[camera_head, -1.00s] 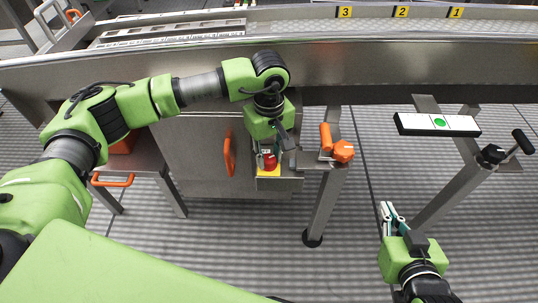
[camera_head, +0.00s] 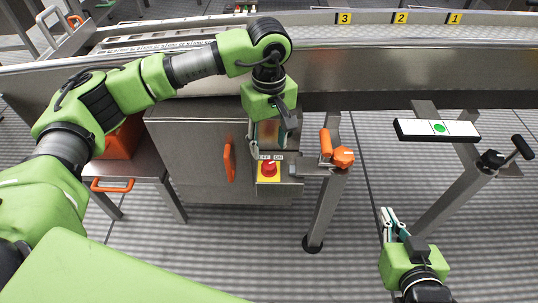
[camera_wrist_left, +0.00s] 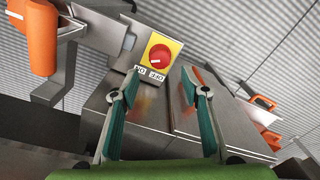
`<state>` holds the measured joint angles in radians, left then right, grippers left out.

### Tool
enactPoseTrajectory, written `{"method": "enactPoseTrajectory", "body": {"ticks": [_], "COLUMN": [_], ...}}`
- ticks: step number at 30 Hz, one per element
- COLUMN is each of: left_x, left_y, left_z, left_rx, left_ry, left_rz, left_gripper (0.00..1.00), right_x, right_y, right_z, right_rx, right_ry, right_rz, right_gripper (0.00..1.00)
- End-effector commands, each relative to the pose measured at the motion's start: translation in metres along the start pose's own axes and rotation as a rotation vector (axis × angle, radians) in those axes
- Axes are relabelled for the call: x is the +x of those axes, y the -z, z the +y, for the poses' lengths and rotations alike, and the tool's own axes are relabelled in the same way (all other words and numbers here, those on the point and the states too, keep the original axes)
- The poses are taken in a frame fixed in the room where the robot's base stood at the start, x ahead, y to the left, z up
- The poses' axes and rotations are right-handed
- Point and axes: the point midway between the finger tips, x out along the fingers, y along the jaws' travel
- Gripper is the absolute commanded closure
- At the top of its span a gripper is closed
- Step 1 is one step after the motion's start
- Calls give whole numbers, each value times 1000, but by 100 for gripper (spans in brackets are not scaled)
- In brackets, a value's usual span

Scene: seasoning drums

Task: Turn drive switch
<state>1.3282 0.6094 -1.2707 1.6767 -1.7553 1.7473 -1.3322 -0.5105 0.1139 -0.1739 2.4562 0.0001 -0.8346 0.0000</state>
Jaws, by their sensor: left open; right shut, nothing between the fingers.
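The drive switch is a red round knob (camera_head: 268,169) on a yellow plate (camera_head: 268,179), with OFF and ON labels above it in the head view. In the left wrist view the knob (camera_wrist_left: 160,52) shows beyond my fingertips, with the labels upside down below it. A small pale mark shows on the knob, but I cannot tell which label it points at. My left gripper (camera_head: 267,146) is just above the switch in the head view. Its teal fingers (camera_wrist_left: 159,78) are apart, with nothing between them. My right gripper (camera_head: 387,212) is shut and empty, low at the right, far from the switch.
A steel cabinet (camera_head: 190,155) with an orange handle (camera_head: 228,160) is left of the switch. An orange clamp knob (camera_head: 342,157) is close on its right. The conveyor edge (camera_head: 400,72) runs behind. A white panel with a green dot (camera_head: 439,127) stands at right.

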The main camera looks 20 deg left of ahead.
Motion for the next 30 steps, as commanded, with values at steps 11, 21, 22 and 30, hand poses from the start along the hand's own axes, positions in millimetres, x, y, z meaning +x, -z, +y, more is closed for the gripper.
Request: {"method": "enactPoseTrajectory", "body": {"ticks": [11, 21, 22, 30], "left_x": [-47, -48, -48, -48], "left_y": [0, 0, 0, 0], "left_z": [0, 0, 0, 0], "left_rx": [0, 0, 0, 1], "left_ry": [-1, -1, -1, 0], "left_rz": [0, -1, -1, -1], "left_gripper": [58, 58, 58, 58], "right_x": [0, 0, 0, 0], "right_y": [0, 0, 0, 0], "right_z": [0, 0, 0, 0], "right_rx": [0, 0, 0, 0], "right_ry": [0, 0, 0, 0], "right_rz": [-1, -1, -1, -1], "right_gripper": [100, 100, 100, 100]}}
